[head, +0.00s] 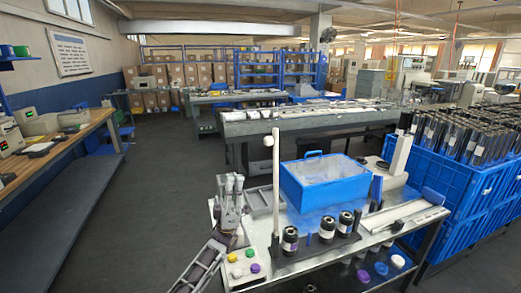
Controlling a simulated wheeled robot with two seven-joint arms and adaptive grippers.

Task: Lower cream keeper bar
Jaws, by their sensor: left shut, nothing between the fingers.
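The cream keeper bar (276,190) stands upright at the left part of the bench, a thin pale post with a rounded knob at its top. Its lower end is by the dark base that holds the black rolls. My left gripper (234,180) is to the left of the bar, above the bench's left end, with its fingers pointing up. It is shut and empty, and apart from the bar. My right gripper is not in view.
A blue bin (325,185) stands behind several black rolls (290,240). Coloured buttons (245,264) sit on a plate at the front left. A white column (400,155) rises at the back right. Blue crates (465,190) of dark rolls flank the bench. The floor at left is clear.

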